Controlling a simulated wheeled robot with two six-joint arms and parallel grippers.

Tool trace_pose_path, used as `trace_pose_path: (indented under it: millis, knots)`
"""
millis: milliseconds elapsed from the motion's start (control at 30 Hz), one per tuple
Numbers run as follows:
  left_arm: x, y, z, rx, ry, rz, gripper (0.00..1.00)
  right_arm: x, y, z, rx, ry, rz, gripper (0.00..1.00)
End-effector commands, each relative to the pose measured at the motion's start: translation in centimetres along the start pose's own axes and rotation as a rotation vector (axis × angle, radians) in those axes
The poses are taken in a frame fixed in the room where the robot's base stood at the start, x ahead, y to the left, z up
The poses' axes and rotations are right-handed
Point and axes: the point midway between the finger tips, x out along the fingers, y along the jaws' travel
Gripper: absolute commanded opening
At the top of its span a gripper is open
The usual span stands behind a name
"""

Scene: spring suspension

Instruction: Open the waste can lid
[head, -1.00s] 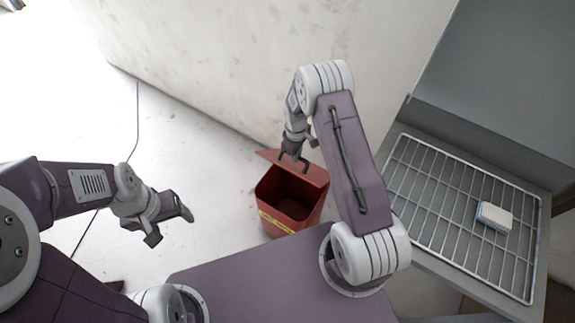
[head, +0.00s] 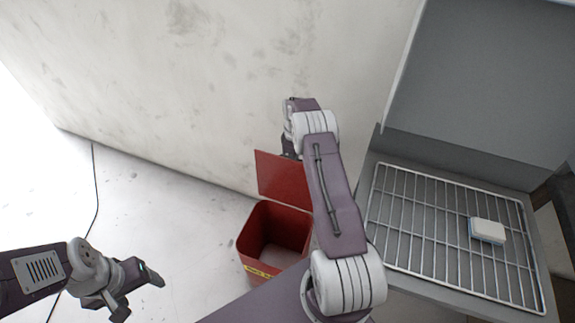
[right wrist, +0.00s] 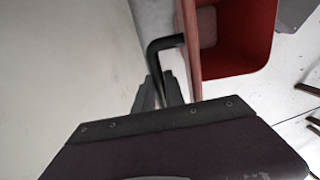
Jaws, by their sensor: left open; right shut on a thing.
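The red waste can (head: 246,252) stands on the floor by the wall, with a yellow label on its front. Its red lid (head: 280,178) is raised steeply at the back, so the can's inside shows. In the right wrist view, the lid (right wrist: 190,55) is seen nearly edge-on beside the open can (right wrist: 245,68). My right gripper (right wrist: 157,92) is shut on the black lid handle (right wrist: 164,42). In the head view my right arm partly hides this gripper and the lid's right side. My left gripper (head: 140,294) is open and empty, left of the can.
A pale wall (head: 210,70) rises close behind the can and lid. At right is a grey unit with a wire rack (head: 420,235), on which lies a white and blue sponge-like block (head: 487,231). The floor (head: 150,200) left of the can is clear except for a dark cable (head: 97,190).

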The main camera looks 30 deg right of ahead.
Motion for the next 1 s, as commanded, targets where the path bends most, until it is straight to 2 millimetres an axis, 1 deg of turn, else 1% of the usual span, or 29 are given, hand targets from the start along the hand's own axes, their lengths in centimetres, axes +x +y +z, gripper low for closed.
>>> trace_pose_path:
  millis: [33, 233, 667, 700, 733, 767, 1000]
  knots:
    - [0.41, -0.01, 0.04, 0.000, 0.000, 0.000, 0.70, 0.57, 0.17, 0.17, -0.001, -0.002, -0.004, 0.00]
    - [0.68, -0.01, 0.07, 0.000, 0.000, 0.000, 0.70, 0.66, 0.92, 0.41, -0.003, -0.002, -0.004, 0.00]
    - [0.66, -0.01, 0.07, 0.000, 0.000, 0.000, 0.70, 0.53, 1.09, 0.41, -0.003, -0.001, -0.003, 0.00]
    - [0.66, -0.01, 0.07, 0.000, 0.000, 0.000, 0.70, 0.52, 1.10, 0.41, -0.002, -0.001, -0.003, 0.23]
    - [0.66, -0.01, 0.07, 0.000, 0.000, 0.000, 0.70, 0.51, 1.11, 0.40, -0.002, -0.001, -0.003, 0.31]
    - [0.66, -0.01, 0.07, 0.000, 0.000, 0.000, 0.70, 0.50, 1.11, 0.40, -0.002, -0.001, -0.003, 0.36]
    - [0.64, -0.01, 0.07, 0.000, 0.000, 0.000, 0.70, 0.34, 1.17, 0.38, -0.001, 0.000, -0.001, 0.36]
